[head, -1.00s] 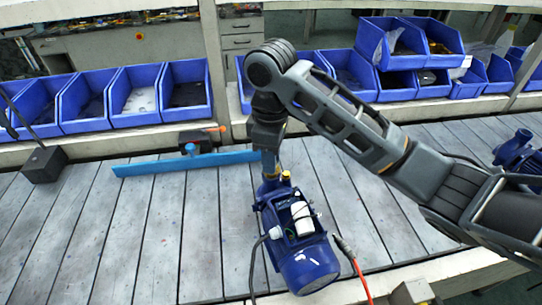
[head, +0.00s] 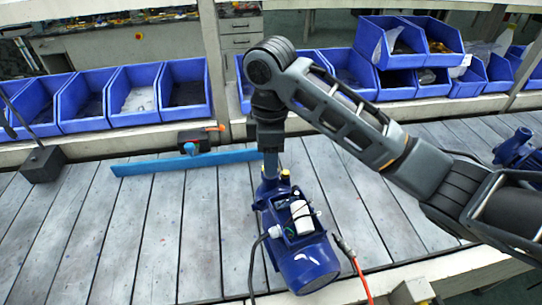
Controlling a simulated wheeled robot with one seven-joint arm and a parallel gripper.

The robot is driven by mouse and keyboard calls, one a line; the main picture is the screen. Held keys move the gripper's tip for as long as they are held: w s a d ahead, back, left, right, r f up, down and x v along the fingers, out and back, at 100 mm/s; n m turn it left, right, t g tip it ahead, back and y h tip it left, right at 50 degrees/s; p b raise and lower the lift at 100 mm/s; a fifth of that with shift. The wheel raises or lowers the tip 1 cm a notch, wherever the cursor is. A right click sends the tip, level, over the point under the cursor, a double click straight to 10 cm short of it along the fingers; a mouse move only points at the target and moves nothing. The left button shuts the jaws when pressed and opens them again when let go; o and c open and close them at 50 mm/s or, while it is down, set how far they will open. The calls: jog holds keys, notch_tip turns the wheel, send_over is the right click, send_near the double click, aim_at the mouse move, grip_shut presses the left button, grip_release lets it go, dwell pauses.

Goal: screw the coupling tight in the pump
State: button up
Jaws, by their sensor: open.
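The blue pump (head: 293,228) lies on the slatted bench in the middle of the head view, its motor end toward the front edge. My gripper (head: 270,168) points straight down at the top of the pump's far end. The jaws are open, and their tips are small and partly hidden against the pump's blue port. The coupling cannot be made out clearly; a small brass-coloured part (head: 285,173) shows on the pump just right of my gripper. I cannot tell whether the jaws touch anything.
A long blue bar (head: 185,162) lies behind the pump, with a black and orange tool (head: 201,138) beyond it. A dark block (head: 43,164) sits at the left. A red hose (head: 362,280) runs off the front edge. Blue bins (head: 135,95) line the back. The left bench is mostly clear.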

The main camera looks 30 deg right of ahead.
jog(key=shift+n, duration=0.5)
jog(key=n, duration=0.3)
jog(key=shift+b, duration=0.35)
jog(key=shift+n+b, duration=0.3)
jog(key=shift+n, duration=1.4)
jog(key=n+b, duration=0.1)
jog(key=n, duration=0.2)
jog(key=shift+c, duration=0.2)
